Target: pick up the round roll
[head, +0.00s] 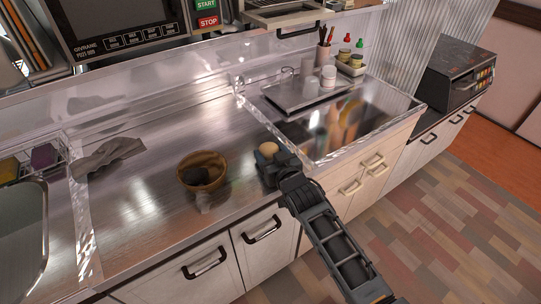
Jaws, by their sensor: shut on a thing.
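The round roll (267,149) is a small tan, rounded piece at the front part of the metal counter, right of the brown bowl. My gripper (269,163) reaches in from the lower right and is shut on the roll. The dark gripper body hides the roll's lower part, so I cannot tell whether it touches the counter.
A brown bowl (187,184) with a dark thing in it stands just left of my gripper. A grey cloth (107,155) lies further left, beside the sink (22,232). A tray (290,104) with cups stands back right. The counter behind the bowl is clear.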

